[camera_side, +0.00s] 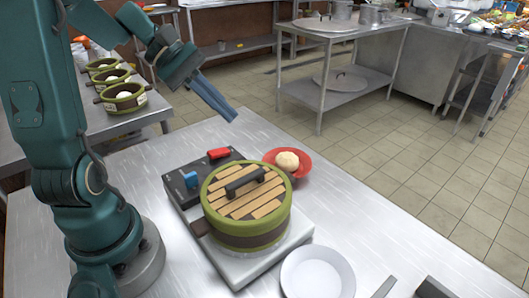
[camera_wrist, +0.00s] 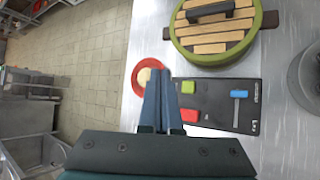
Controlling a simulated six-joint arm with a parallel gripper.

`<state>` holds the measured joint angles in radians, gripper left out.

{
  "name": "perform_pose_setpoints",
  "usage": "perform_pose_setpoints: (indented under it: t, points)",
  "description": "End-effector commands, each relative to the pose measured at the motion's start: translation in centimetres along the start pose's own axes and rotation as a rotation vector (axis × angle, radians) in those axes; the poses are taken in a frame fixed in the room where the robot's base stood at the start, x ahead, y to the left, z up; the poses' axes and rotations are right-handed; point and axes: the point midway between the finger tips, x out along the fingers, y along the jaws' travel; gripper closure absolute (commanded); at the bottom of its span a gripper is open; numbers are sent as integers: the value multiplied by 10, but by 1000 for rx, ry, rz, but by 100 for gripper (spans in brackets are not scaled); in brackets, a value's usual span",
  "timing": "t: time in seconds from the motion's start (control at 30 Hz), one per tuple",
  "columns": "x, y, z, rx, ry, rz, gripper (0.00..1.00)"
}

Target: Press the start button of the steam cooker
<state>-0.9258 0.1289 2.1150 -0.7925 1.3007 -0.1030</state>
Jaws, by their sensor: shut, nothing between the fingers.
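The steam cooker has a black control panel (camera_side: 200,166), also in the wrist view (camera_wrist: 215,104). On it are a red button (camera_side: 219,154), also in the wrist view (camera_wrist: 188,115), a green button (camera_wrist: 188,87) and a blue lever (camera_side: 190,179), also in the wrist view (camera_wrist: 238,95). The green button is not visible in the side view. A green-rimmed steamer pot (camera_side: 243,233) with a slatted wooden lid sits beside the panel. My gripper (camera_side: 231,115) is shut and empty, well above the panel, touching nothing. In the wrist view its fingertips (camera_wrist: 158,75) appear left of the buttons.
A red bowl (camera_side: 303,166) holding a pale bun stands behind the pot. A white plate (camera_side: 318,274) lies at the front right of the metal table. Several small steamers (camera_side: 124,97) stand on a side counter at left. The air around my gripper is clear.

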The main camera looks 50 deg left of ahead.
Motion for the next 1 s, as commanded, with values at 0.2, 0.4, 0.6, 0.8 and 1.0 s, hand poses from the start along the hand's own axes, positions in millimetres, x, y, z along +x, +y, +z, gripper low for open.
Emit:
perform_pose_setpoints:
  t: [0.2,0.4,0.6,0.8,1.0]
  points:
    - [1,0,0,2,0,-2,100]
    - [9,-6,-6,0,-3,-2,100]
    - [28,-20,-19,-2,-6,-3,100]
    - [47,-34,-32,-1,-5,-4,100]
    - [58,-42,-41,1,-3,-2,100]
